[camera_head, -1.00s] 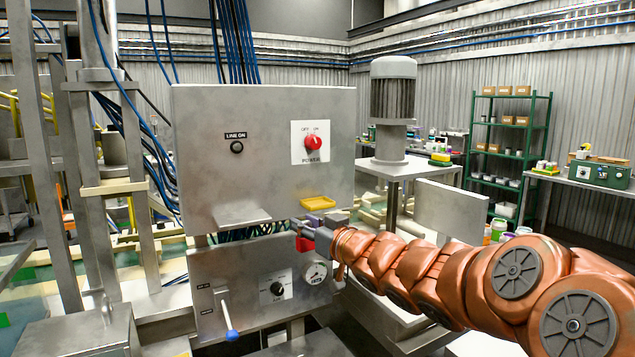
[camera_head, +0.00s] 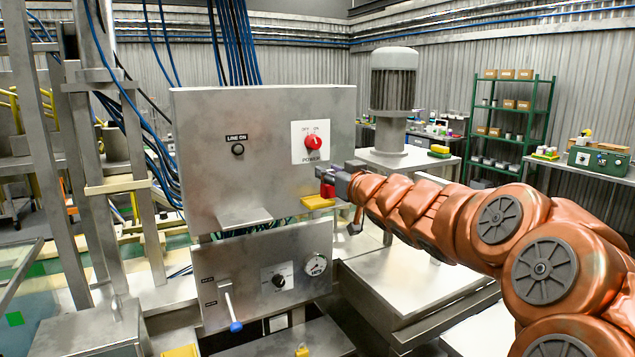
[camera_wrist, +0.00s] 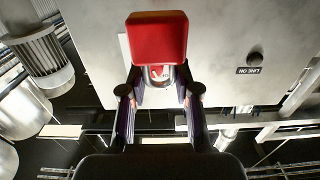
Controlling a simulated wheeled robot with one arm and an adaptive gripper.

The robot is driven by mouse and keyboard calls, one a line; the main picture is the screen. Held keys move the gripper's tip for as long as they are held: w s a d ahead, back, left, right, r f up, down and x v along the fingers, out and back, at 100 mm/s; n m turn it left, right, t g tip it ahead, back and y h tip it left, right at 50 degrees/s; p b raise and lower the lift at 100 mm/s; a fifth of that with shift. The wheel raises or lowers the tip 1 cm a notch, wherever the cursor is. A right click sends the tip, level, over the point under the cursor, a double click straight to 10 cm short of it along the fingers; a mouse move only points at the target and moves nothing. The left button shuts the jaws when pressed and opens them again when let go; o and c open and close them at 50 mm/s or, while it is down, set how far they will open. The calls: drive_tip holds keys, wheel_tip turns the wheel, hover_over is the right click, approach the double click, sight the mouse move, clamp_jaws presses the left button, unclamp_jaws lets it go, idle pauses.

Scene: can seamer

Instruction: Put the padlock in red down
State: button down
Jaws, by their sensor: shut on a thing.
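The red padlock (camera_head: 328,190) hangs at the end of my gripper (camera_head: 328,176), in front of the lower right of the upper grey cabinet. In the wrist view its red body (camera_wrist: 157,36) lies beyond the fingertips, and its metal shackle (camera_wrist: 158,75) sits between them. My gripper (camera_wrist: 158,88) is shut on the padlock. In the head view the padlock is just above the yellow tray (camera_head: 318,203); I cannot tell whether they touch. The gripper's fingers are partly hidden there.
The upper cabinet (camera_head: 230,140) carries a red power knob (camera_head: 313,142) close above my gripper. A grey ledge (camera_head: 244,217) juts out to the left. The lower panel (camera_head: 245,262) has a blue-tipped lever (camera_head: 235,326) and a gauge (camera_head: 315,265).

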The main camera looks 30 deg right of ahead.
sight(311, 176)
drive_tip(key=w, duration=0.2)
drive_tip(key=w+d, duration=0.1)
drive_tip(key=w, duration=0.2)
drive_tip(key=w+d+p, duration=0.1)
drive_tip(key=w, duration=0.2)
drive_tip(key=shift+w+f, duration=0.25)
drive_tip(key=shift+f, duration=1.85)
drive_tip(key=shift+f+b, duration=0.2)
drive_tip(key=shift+b, duration=0.15)
drive_tip(key=c, duration=0.8)
unclamp_jaws()
drive_tip(key=shift+c, duration=0.2)
drive_tip(key=shift+r, duration=0.1)
drive_tip(key=shift+s+r, duration=0.1)
drive_tip(key=s+a+b, duration=0.1)
drive_tip(key=s, duration=1)
drive_tip(key=shift+s, duration=0.4)
